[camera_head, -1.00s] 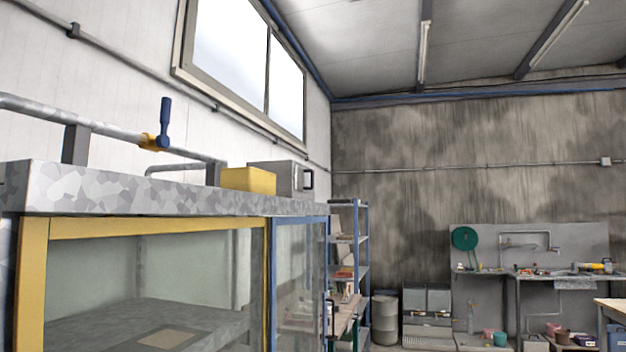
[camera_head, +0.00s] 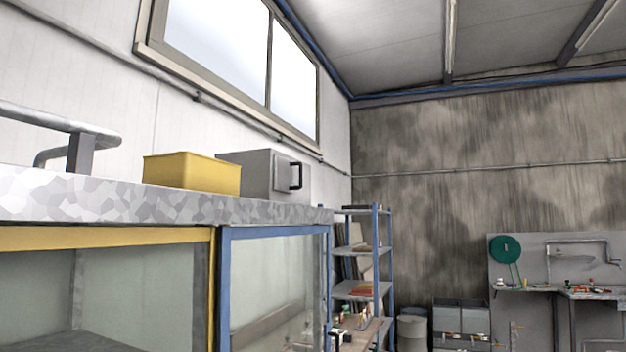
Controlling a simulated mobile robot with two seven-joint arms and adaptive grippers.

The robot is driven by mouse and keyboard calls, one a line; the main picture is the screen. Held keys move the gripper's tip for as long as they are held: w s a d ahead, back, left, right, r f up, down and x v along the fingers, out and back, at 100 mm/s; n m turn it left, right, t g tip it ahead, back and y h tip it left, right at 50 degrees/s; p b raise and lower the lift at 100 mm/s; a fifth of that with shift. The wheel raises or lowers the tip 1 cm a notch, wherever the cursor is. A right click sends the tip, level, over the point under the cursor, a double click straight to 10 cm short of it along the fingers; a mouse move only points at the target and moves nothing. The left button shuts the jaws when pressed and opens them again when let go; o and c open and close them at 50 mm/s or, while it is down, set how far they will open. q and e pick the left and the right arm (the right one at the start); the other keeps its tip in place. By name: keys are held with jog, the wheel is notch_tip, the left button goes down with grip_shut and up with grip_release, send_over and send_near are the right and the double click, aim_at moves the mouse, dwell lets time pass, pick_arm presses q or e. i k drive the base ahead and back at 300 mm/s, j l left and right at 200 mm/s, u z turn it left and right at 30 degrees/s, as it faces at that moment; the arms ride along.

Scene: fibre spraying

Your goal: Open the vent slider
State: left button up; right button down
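I cannot make out a part that is clearly the vent slider. A grey pipe (camera_head: 60,122) runs above the top of the metal cabinet (camera_head: 120,200) at the left and ends in a bend on a dark post. On the cabinet top stand a yellow bin (camera_head: 192,171) and a grey box (camera_head: 262,174) with a black handle (camera_head: 296,176) on its right face. The cabinet has a yellow-framed glass front (camera_head: 105,238) and a blue-framed glass front (camera_head: 270,231) beside it. Neither of my grippers is in view.
A blue shelf rack (camera_head: 387,268) stands beyond the cabinet, with a grey drum (camera_head: 411,332) to its right. A workbench panel (camera_head: 570,268) with a green disc (camera_head: 504,248) is at the far right. A window (camera_head: 240,55) is high on the left wall.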

aim_at(283, 170)
jog(key=i+l, duration=0.4)
jog(key=i, duration=0.2)
jog(key=i+l, duration=0.4)
jog(key=i, duration=0.2)
